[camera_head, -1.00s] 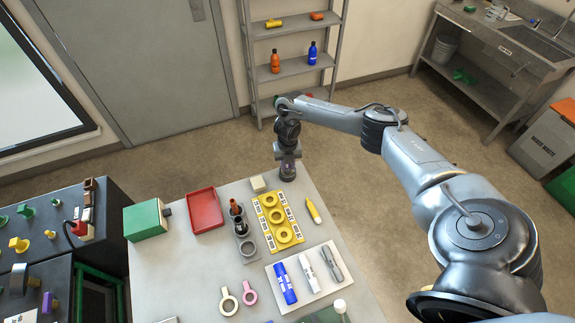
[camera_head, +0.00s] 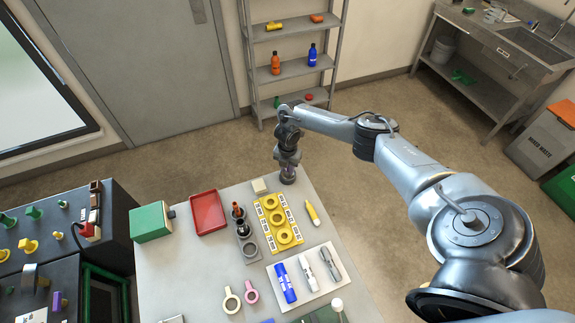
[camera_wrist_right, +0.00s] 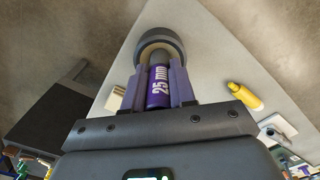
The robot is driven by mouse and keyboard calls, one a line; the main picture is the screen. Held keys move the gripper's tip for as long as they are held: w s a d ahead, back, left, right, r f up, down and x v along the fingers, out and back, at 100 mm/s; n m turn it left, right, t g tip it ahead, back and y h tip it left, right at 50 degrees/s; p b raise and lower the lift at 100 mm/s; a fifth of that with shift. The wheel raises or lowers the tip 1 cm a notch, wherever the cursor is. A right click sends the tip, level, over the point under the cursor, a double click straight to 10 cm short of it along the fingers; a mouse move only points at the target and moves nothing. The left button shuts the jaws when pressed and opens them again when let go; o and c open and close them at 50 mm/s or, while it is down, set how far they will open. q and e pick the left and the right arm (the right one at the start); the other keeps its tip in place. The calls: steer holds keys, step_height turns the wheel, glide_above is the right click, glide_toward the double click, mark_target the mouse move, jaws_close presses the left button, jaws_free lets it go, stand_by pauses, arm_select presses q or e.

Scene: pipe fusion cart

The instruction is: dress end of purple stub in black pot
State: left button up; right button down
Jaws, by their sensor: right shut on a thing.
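My right gripper (camera_head: 287,166) points down at the far corner of the table. In the right wrist view its fingers (camera_wrist_right: 161,86) are shut on the purple stub (camera_wrist_right: 159,92), which carries the white print "25 mm". The black pot (camera_head: 288,178) stands on the table right below the gripper. In the right wrist view the pot (camera_wrist_right: 163,36) shows as a dark round rim with a tan inside. The stub's far end is at the pot's opening; how deep it sits, I cannot tell. My left gripper is not in view.
A cream block (camera_head: 260,186) stands close left of the pot. Nearby are a yellow rack (camera_head: 269,232), a yellow marker (camera_head: 312,213), a red tray (camera_head: 222,226) and a green box (camera_head: 151,222). A white board (camera_head: 285,271) holds several tools. The table edge runs close behind the pot.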

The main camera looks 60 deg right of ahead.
steer(key=shift+s+m, duration=0.1)
steer(key=shift+m, duration=0.2)
step_height(320, 180, up, 5)
steer(key=p, duration=0.4)
steer(key=shift+r+p, duration=0.1)
steer(key=shift+p, duration=0.3)
steer(key=shift+r+p, duration=0.35)
steer(key=shift+r, duration=0.1)
